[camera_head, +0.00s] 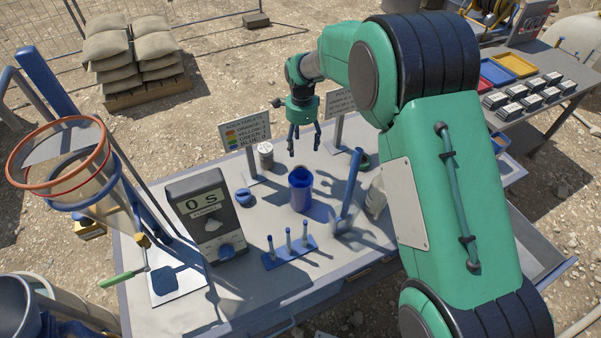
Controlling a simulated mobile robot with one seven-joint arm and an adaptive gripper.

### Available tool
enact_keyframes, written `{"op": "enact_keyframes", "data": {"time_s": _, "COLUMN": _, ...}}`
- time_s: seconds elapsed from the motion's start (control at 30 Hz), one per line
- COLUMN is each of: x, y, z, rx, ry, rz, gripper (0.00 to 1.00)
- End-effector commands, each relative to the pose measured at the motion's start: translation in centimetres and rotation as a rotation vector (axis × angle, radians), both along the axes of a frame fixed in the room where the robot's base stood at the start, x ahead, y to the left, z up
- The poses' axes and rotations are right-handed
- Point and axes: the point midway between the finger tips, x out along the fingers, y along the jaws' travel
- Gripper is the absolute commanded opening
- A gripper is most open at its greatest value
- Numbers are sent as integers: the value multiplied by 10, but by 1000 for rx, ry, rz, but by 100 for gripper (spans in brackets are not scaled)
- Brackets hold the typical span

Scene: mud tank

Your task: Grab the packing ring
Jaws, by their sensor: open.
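My gripper (304,148) hangs fingers-down above the back of the grey work table (222,283). Its fingers are apart with nothing visible between them. It is above and behind a blue cup (301,196), and no contact shows. I cannot clearly make out a packing ring. A small dark green round item (364,160) lies to the right of my gripper, partly hidden by a blue upright tool (350,186). It could be the ring, but it is too small to tell. My green arm covers the table's right part.
Two signs (245,133) stand behind. An orange-rimmed funnel (56,183) is at left.

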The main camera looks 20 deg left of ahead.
Motion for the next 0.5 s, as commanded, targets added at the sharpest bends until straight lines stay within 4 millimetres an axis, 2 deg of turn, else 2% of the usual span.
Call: {"op": "enact_keyframes", "data": {"time_s": 0.5, "x": -1, "y": 6, "z": 2, "rx": -1, "ry": 1, "rz": 2, "gripper": 66}}
